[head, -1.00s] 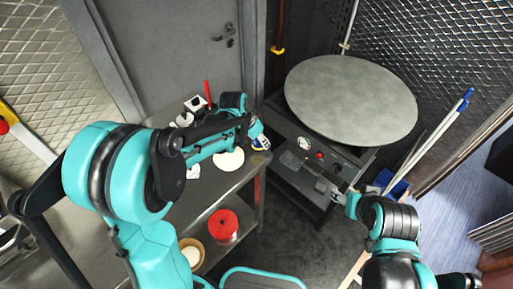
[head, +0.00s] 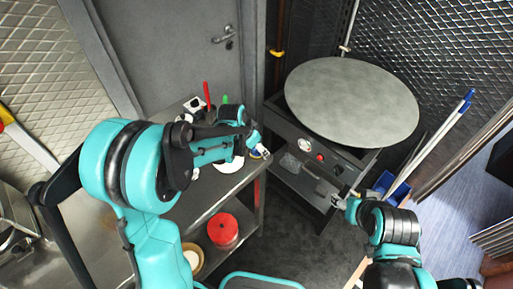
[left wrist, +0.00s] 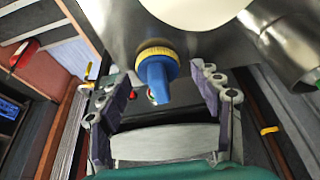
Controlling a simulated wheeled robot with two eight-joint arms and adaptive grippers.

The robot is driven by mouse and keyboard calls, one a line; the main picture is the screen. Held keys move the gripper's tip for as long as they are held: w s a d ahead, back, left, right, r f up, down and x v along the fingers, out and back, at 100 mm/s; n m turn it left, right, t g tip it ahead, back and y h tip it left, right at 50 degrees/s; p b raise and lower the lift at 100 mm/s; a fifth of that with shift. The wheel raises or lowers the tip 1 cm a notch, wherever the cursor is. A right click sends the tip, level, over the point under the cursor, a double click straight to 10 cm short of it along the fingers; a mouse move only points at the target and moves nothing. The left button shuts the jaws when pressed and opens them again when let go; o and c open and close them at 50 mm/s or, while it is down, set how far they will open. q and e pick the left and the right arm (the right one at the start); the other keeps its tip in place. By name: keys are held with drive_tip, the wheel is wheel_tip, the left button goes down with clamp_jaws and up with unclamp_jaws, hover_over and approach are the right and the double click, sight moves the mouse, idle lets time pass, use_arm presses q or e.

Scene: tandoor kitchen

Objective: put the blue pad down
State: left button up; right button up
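The blue pad (left wrist: 157,75) has a blue knob handle and a yellow rim. In the left wrist view it is at the edge of the steel table, between my open left gripper's (left wrist: 160,105) fingers, with gaps on both sides. In the head view the pad (head: 258,153) is small and partly hidden at the table's right corner, close beside my left gripper (head: 256,141). My right gripper (head: 326,190) is low in front of the griddle stand; its fingers are too small to read.
A white disc (head: 230,165) lies beside the pad on the steel table (head: 215,192). A large round griddle (head: 350,100) stands to the right. A red container (head: 222,229) is on the lower shelf. A blue bin (head: 396,187) holds long rods.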

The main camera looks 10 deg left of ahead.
use_arm(q)
drive_tip(key=shift+r, duration=0.15)
drive_tip(key=shift+r+p, duration=0.3)
drive_tip(key=shift+r, duration=0.05)
drive_tip(key=p+v, duration=0.3)
drive_tip(key=v, duration=0.8)
drive_tip(key=s+a+r+n+t+y, duration=0.1)
drive_tip(key=s+a+r+n, duration=0.1)
drive_tip(key=s, duration=0.7)
drive_tip(key=s+a+r+n+t+y, duration=0.1)
drive_tip(key=s+n, duration=0.3)
drive_tip(key=s, duration=0.5)
drive_tip(key=shift+a+r+n+t, duration=0.4)
drive_tip(key=shift+a+r+t, duration=0.1)
drive_tip(key=shift+r+t, duration=0.25)
